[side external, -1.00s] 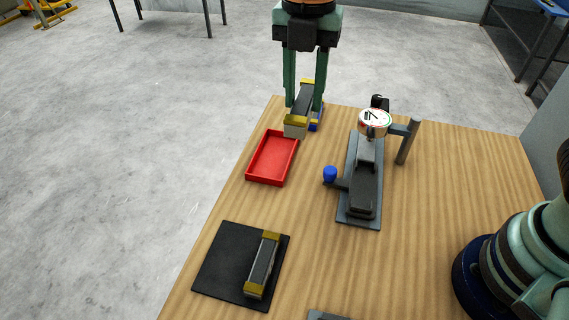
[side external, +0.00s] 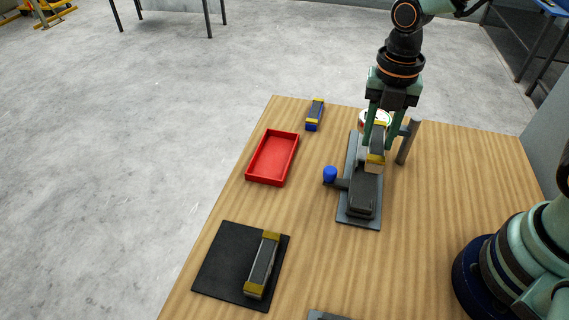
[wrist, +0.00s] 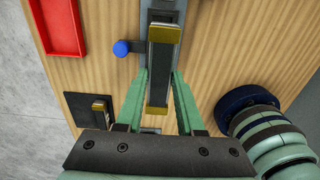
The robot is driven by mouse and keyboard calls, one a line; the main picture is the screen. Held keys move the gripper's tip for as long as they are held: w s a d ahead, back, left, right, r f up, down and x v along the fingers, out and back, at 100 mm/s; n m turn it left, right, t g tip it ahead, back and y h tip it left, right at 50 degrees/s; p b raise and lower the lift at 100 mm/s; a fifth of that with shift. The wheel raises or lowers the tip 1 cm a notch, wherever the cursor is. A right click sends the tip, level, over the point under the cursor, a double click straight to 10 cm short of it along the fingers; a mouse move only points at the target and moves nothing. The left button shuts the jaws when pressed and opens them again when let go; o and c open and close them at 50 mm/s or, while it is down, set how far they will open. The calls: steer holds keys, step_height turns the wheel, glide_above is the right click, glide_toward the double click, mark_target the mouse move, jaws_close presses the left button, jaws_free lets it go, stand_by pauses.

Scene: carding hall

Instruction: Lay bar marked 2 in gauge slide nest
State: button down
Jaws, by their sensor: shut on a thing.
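My gripper (side external: 379,143) is shut on a dark bar (side external: 377,140) with yellow ends and a pale face. The wrist view shows this held bar (wrist: 160,65) between the two green fingers. The bar is over the back part of the gauge slide (side external: 344,214), in front of the dial gauge (side external: 366,115), which is partly hidden. I cannot tell whether the bar touches the slide. A similar yellow-ended bar (side external: 262,262) lies on a black mat (side external: 220,263). Another bar (side external: 315,115), with blue on it, lies at the back left. No number is readable on any bar.
A red tray (side external: 250,172) stands empty left of the slide. A blue knob (side external: 330,174) sticks out from the slide's left side, and a grey post (side external: 408,142) stands at its right. Wood between the mat and slide is clear. The table's left edge is near the tray.

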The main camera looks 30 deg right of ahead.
step_height(320, 180, down, 10)
steer(key=shift+f, duration=0.2)
stand_by(0.3)
steer(key=shift+f, duration=0.1)
steer(key=c, duration=0.5)
jaws_free()
step_height(320, 180, up, 12)
steer(key=shift+r, duration=0.1)
steer(key=d+r+m+t, duration=0.2)
steer(key=r+m, duration=0.1)
steer(key=m, duration=0.6)
steer(key=s+d+r+m+t, duration=0.1)
steer(key=d+r+m, duration=0.2)
steer(key=m, duration=0.6)
steer(key=s+d+r+m+t, duration=0.1)
steer(key=d+r+m+t, duration=0.1)
steer(key=m, duration=0.7)
steer(key=shift+d+r+t, duration=0.3)
steer(key=shift+d+r, duration=0.05)
steer(key=shift+r, duration=0.45)
